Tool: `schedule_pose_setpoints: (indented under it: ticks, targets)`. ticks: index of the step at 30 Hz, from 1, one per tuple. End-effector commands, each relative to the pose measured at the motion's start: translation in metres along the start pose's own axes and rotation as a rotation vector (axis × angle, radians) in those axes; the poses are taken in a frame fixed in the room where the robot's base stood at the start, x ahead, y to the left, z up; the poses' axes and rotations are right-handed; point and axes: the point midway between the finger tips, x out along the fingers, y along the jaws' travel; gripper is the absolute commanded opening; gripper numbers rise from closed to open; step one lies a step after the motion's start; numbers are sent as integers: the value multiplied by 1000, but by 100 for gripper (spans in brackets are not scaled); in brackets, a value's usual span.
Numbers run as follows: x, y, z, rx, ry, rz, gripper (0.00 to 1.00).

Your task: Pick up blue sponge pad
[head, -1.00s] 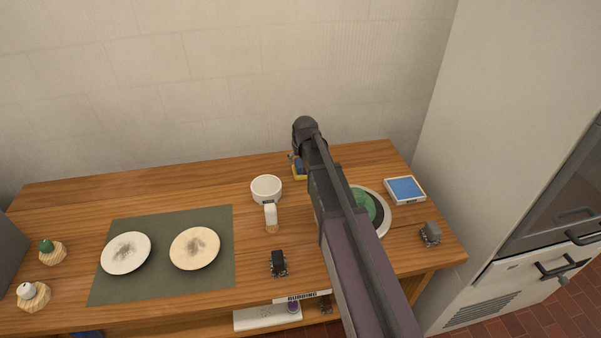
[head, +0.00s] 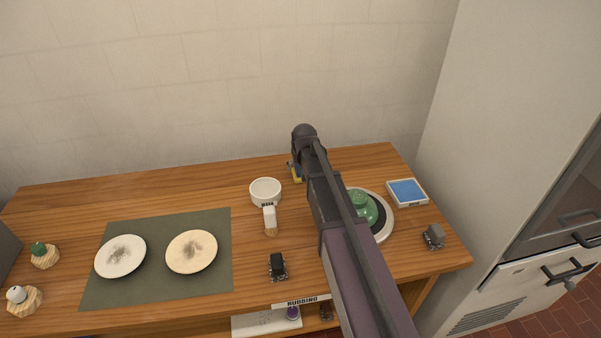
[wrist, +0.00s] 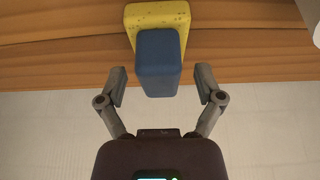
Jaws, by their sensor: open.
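The blue sponge pad (wrist: 158,60) is a blue block set against a pitted yellow base (wrist: 157,18) in the wrist view. My gripper (wrist: 161,85) is open, with one finger on each side of the blue block's near end. Gaps show between both fingers and the block, so it is not held. In the head view, a bit of the yellow base (head: 297,178) shows at the back of the counter.
The wall rises behind the counter (head: 200,186).

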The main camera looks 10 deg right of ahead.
Motion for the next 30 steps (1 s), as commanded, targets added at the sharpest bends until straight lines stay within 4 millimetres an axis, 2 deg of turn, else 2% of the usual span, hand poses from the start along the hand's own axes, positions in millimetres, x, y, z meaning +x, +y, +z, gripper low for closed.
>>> schedule_pose_setpoints:
  ticks: [3,5,9,12,23,30]
  targets:
    - [0,0,0,0,0,0,86]
    - [0,0,0,0,0,0,68]
    - [0,0,0,0,0,0,26]
    - [0,0,0,0,0,0,0]
    - [-1,0,0,0,0,0,0]
    - [-8,0,-4,0,0,0,0]
